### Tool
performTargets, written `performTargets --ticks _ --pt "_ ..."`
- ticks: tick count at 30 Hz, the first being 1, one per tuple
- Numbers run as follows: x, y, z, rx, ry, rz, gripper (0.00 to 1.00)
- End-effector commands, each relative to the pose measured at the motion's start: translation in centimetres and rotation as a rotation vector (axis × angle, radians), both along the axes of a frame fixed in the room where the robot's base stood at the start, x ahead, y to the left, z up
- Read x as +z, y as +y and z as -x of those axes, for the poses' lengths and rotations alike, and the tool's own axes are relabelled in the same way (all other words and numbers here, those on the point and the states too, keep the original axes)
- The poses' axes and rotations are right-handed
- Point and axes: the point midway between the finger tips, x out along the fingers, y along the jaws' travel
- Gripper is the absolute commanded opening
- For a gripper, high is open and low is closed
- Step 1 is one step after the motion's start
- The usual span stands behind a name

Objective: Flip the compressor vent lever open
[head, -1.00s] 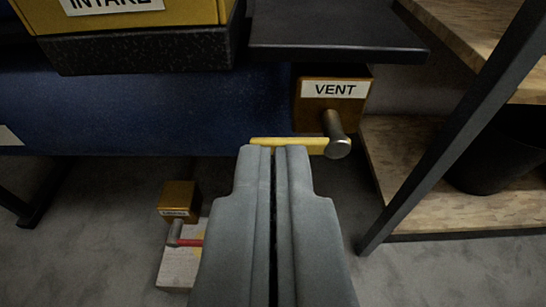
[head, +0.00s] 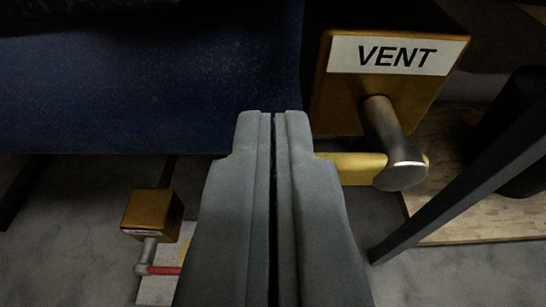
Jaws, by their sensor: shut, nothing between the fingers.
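The vent box (head: 345,95) is a brown-gold block with a white label reading "VENT" (head: 395,56), at the upper right. A grey metal post with a round end (head: 390,140) sticks out of its lower part. The yellow vent lever (head: 352,168) lies roughly level at the post and runs left behind my gripper, which hides its left end. My gripper (head: 272,114) is shut and empty, its tips left of the vent box, above the lever's line in the picture. I cannot tell whether a finger touches the lever.
A dark blue tank (head: 150,90) fills the upper left. A smaller brown box (head: 152,213) with a grey stem and a red handle (head: 165,270) stands low at the left. A dark shelf leg (head: 460,185) and wooden shelf board (head: 455,215) stand at the right.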

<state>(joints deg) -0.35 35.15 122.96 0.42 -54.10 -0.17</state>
Motion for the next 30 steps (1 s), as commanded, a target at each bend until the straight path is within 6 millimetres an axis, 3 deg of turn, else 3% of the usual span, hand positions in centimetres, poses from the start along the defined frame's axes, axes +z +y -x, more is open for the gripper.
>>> performTargets --ticks 30 --pt "-0.75 0.29 0.03 0.0 0.002 0.103 0.0"
